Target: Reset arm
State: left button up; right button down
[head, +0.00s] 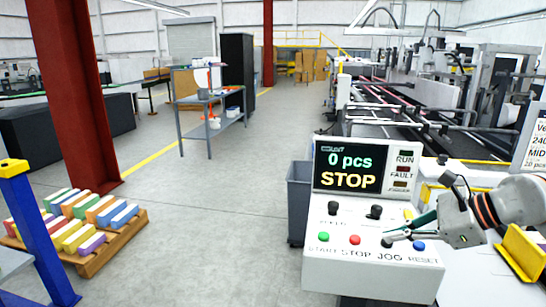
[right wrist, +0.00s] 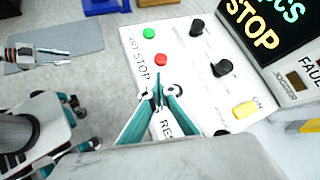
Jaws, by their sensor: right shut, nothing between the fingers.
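The control panel (head: 340,262) stands in front of me with its display (head: 348,166) reading "0 pcs" and "STOP". A row of buttons is green (head: 323,236), red (head: 354,239), black (head: 387,243) above "JOG", and blue (head: 418,246) above "RESET". My right gripper (head: 397,237) is shut and empty, its teal fingers low over the panel near the black and blue buttons. Contact cannot be told.
Black knobs (head: 375,211) and a yellow switch (head: 408,214) sit above the buttons. A grey bin (head: 298,200) stands left of the panel, a yellow bracket (head: 521,252) to its right. The floor left of the panel is open, up to a pallet of coloured stacks (head: 75,228).

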jog(key=s+a+f+m+t+y, duration=0.25)
jog(key=a+m+y, duration=0.25)
jog(key=a+m, duration=0.3)
jog(key=s+a+f+m+t+y, duration=0.1)
jog(key=s+a+f+m+y, duration=0.2)
jog(key=a+m, duration=0.4)
jog(key=s+d+f+m+t+h, duration=0.25)
jog(key=f+m+h, duration=0.25)
jog(key=f+m, duration=0.55)
jog(key=s+d+f+m+t+h, duration=0.1)
jog(key=d+f+m+t+h, duration=0.3)
jog(key=f+m, duration=0.7)
pick_arm(q)
jog(key=shift+g, duration=0.5)
jog(key=s+f, duration=0.1)
jog(key=s+d+f+p, duration=0.1)
jog(key=s+f, duration=0.1)
pick_arm(e)
jog(key=s+f+m+g+h, duration=0.4)
jog(key=s+f+m, duration=0.5)
jog(key=s+f, duration=0.5)
jog(key=shift+s+a+f+g, duration=0.15)
jog(key=shift+s+f+g, duration=0.05)
jog(key=shift+g, duration=1)
pick_arm(q)
jog(key=shift+d+r, duration=0.1)
jog(key=shift+r, duration=0.15)
jog(key=shift+f, duration=0.2)
